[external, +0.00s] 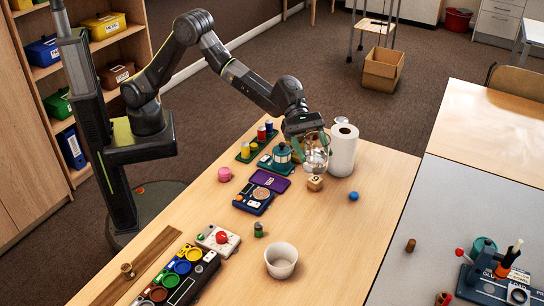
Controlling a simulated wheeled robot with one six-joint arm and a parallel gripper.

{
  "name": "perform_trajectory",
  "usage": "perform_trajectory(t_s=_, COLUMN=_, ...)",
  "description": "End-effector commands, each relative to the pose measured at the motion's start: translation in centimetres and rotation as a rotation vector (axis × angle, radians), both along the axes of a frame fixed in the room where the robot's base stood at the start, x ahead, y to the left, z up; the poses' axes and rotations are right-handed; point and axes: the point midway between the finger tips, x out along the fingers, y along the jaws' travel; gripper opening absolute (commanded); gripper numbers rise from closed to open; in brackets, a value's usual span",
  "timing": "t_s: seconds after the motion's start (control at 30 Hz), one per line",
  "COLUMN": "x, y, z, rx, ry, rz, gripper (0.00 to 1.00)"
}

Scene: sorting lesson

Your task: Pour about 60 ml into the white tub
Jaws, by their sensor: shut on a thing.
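The white tub (281,263) stands upright and open on the near part of the wooden table; its inside looks pale, and I cannot tell whether it holds any liquid. My gripper (308,134) is above the far part of the table, shut on a clear glass vessel (317,157). The vessel hangs beside the paper roll, well behind the tub and to its right. Its liquid level is too small to tell, and the jaws partly hide its upper part.
A white paper roll (343,151) stands close right of the vessel. A wooden cube (315,183) is just below it, with a blue ball (353,196) nearby. A small green-topped cylinder (258,229) and red-button box (218,240) stand left of the tub. Table right of the tub is clear.

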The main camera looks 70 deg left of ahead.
Motion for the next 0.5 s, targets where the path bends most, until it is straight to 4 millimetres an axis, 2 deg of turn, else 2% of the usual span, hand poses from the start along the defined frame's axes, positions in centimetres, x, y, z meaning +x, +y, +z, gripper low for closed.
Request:
perform_trajectory(t_s=0.03, x=-1.4, y=-1.7, z=-0.2, rx=-0.001, ry=-0.002, rz=-0.031, gripper=0.33)
perform_trajectory(t_s=0.1, x=-3.2, y=-3.7, z=-0.3, rx=-0.002, ry=-0.002, rz=-0.068, gripper=0.33)
perform_trajectory(t_s=0.5, x=-14.5, y=-13.5, z=-1.5, rx=-0.001, ry=-0.002, rz=-0.262, gripper=0.33)
